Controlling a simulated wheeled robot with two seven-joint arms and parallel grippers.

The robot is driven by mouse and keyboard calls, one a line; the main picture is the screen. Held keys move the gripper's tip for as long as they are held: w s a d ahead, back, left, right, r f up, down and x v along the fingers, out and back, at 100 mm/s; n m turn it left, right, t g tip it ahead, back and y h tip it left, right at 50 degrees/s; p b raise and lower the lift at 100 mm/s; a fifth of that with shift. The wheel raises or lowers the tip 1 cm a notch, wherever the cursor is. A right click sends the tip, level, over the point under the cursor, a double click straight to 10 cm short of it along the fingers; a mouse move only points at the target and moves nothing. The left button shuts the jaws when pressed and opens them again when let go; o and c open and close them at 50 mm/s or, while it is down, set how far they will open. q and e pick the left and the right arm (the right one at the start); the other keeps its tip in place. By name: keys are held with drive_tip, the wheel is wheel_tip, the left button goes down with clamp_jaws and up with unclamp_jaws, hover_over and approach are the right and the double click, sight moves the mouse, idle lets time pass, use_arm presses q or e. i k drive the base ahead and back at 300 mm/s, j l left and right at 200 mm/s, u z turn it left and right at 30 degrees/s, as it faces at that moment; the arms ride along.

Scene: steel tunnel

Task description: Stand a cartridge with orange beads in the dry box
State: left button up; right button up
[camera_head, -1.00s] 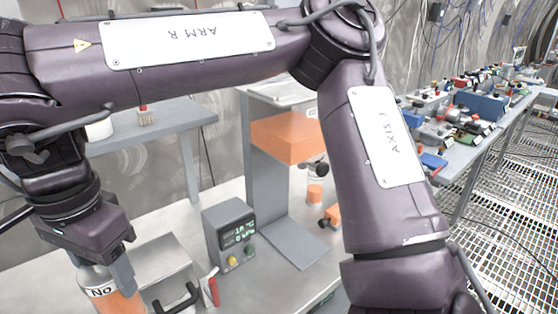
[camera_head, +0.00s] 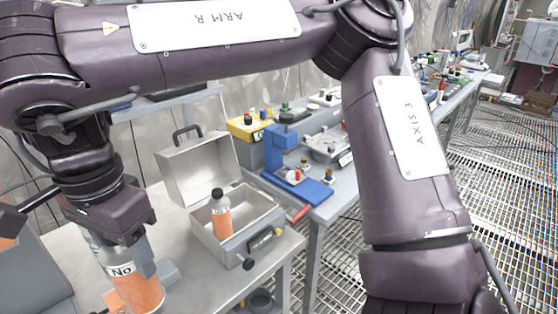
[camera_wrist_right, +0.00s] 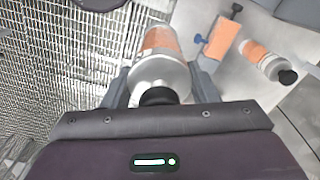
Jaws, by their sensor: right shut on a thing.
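My right gripper (camera_head: 122,258) is shut on a cartridge with orange beads (camera_head: 138,290) and a "No" label. The gripper holds it roughly upright, left of and nearer than the dry box. In the right wrist view the held cartridge (camera_wrist_right: 160,50) sits between the two fingers (camera_wrist_right: 160,84). The dry box (camera_head: 232,248) is a grey metal case with its lid (camera_head: 190,170) raised at the back. Another black-capped cartridge with orange beads (camera_head: 221,218) stands upright inside it. The box's inner floor is partly hidden. My left gripper is not in view.
The box stands near the bench's (camera_head: 200,285) right end. Past a gap is a second bench with a blue press-like device (camera_head: 285,165), a yellow box (camera_head: 246,128) and a red handle (camera_head: 300,214). The right wrist view shows another cartridge (camera_wrist_right: 262,57) beside an orange block (camera_wrist_right: 222,37).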

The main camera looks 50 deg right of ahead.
sight(249, 221)
drive_tip(key=i+l, duration=0.15)
drive_tip(key=l, duration=0.25)
drive_tip(key=i+l+z, duration=0.1)
drive_tip(key=l, duration=0.3)
drive_tip(key=i+l+z, duration=0.1)
drive_tip(key=i+l, duration=0.15)
drive_tip(key=l, duration=0.15)
drive_tip(key=i+l, duration=0.2)
drive_tip(key=l, duration=0.15)
